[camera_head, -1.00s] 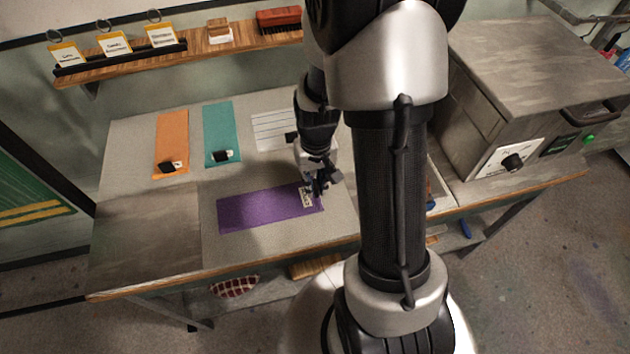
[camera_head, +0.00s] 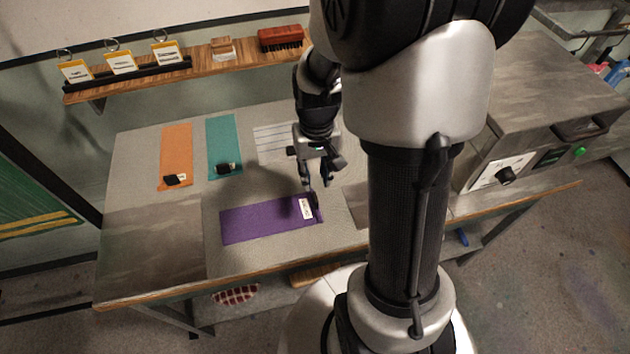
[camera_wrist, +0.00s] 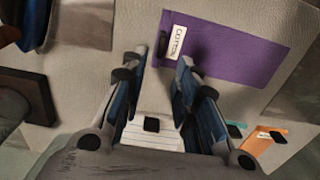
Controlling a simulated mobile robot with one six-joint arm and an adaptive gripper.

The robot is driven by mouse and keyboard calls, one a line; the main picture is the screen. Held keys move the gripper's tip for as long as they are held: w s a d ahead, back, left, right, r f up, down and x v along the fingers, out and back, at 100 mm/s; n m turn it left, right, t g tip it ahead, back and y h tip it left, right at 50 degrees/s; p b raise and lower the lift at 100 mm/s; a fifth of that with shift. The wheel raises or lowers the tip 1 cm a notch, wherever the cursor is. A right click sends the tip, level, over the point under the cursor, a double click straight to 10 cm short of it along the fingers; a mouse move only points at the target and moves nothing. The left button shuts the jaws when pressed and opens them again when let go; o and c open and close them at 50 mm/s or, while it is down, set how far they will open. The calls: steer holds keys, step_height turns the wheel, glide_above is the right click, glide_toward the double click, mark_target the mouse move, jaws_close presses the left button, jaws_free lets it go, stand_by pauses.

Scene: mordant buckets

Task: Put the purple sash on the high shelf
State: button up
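The purple sash (camera_head: 265,220) lies flat on the grey worktable top, with a white label and a dark clip at its right end. In the wrist view the sash (camera_wrist: 225,52) lies beyond the fingers, its label reading "Cotton". My gripper (camera_head: 318,174) is over the table, just behind and above the sash's labelled end. In the wrist view my gripper (camera_wrist: 160,72) has its fingers apart with nothing held between them. A wooden wall shelf (camera_head: 200,64) runs along the back; I cannot tell whether it is the high shelf.
An orange sash (camera_head: 176,150) and a teal sash (camera_head: 222,140) lie behind on the table. The wall shelf holds hanging cards (camera_head: 122,63), a small block and a red brush (camera_head: 281,38). A grey box appliance (camera_head: 550,100) stands right. The table's left front is clear.

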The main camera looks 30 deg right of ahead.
steer(key=s+a+r+n+t, duration=0.1)
steer(key=s+a+r, duration=0.15)
steer(key=r, duration=0.35)
steer(key=s+a+r+t, duration=0.1)
steer(key=a+r, duration=0.2)
steer(key=r, duration=0.4)
steer(key=s+a+r+n+t, duration=0.2)
steer(key=s+a+r, duration=0.3)
steer(key=s, duration=0.4)
steer(key=shift+a+r, duration=0.35)
steer(key=shift+r, duration=0.25)
steer(key=shift+o, duration=0.4)
steer(key=shift+s+a+r+n+t, duration=0.1)
steer(key=shift+s+a+n+t, duration=0.05)
steer(key=shift+s+n+t, duration=0.2)
